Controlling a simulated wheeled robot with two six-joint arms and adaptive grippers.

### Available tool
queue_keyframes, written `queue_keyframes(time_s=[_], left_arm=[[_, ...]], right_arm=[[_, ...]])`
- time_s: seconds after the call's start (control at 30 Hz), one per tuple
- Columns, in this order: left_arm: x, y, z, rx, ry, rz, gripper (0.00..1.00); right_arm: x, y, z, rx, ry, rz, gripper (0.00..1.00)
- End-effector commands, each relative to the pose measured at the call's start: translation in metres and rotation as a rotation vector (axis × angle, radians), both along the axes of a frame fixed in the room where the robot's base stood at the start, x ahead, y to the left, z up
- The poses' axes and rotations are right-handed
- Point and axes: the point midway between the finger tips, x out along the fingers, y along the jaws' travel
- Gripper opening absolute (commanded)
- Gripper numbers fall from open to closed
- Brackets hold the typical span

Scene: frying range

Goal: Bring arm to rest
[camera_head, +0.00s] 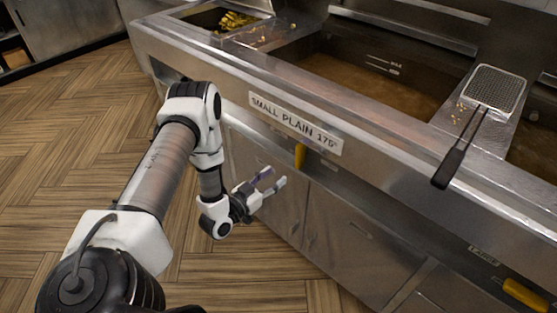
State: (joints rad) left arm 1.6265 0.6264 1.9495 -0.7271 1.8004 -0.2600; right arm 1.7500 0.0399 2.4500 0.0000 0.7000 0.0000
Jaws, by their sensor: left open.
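My left arm comes in from the lower left, bent at the elbow. My left gripper (270,181) hangs in front of the steel cabinet doors of the fryer range, below its front edge. Its two fingers are apart and nothing shows between them. It is below the yellow handle (299,156) and to its left, seemingly apart from it. My right gripper is not in view.
The fryer range (230,87) runs across the view, with an oil vat (365,82) and a "SMALL PLAIN 175°" label (295,124). A black-handled skimmer (494,92) lies at the right, its handle overhanging the edge. The wooden floor (70,140) at left is clear.

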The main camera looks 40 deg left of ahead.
Motion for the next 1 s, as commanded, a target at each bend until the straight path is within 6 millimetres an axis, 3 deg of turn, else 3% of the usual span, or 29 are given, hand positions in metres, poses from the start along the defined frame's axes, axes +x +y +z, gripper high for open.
queue_keyframes(time_s=[0.37, 0.47, 0.57, 0.67, 0.73, 0.8, 0.87, 0.9, 1.0], left_arm=[[0.001, 0.0, 0.0, 0.0, 0.0, 0.0, 0.48], [0.004, -0.003, 0.01, 0.0, -0.007, -0.008, 0.48], [0.016, -0.031, 0.03, 0.0, -0.018, -0.067, 0.48], [0.019, -0.091, 0.051, -0.004, 0.053, -0.156, 0.48], [0.003, -0.139, 0.042, 0.01, 0.26, -0.209, 0.48], [-0.037, -0.169, 0.015, 0.035, 0.541, -0.223, 0.48], [-0.081, -0.179, -0.006, 0.059, 0.78, -0.204, 0.48], [-0.113, -0.178, -0.018, 0.071, 0.932, -0.176, 0.48], [-0.187, -0.166, -0.037, 0.078, 1.251, -0.072, 0.48]], right_arm=[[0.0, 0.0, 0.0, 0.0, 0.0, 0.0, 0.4], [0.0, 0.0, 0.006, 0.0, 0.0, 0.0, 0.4], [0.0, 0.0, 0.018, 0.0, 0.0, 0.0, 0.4], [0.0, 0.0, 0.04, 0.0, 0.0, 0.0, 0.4], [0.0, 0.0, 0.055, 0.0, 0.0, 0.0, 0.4], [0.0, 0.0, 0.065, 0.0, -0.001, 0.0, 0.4], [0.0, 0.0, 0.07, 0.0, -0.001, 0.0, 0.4], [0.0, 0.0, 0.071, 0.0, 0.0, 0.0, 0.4], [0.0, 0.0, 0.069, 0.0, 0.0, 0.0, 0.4]])
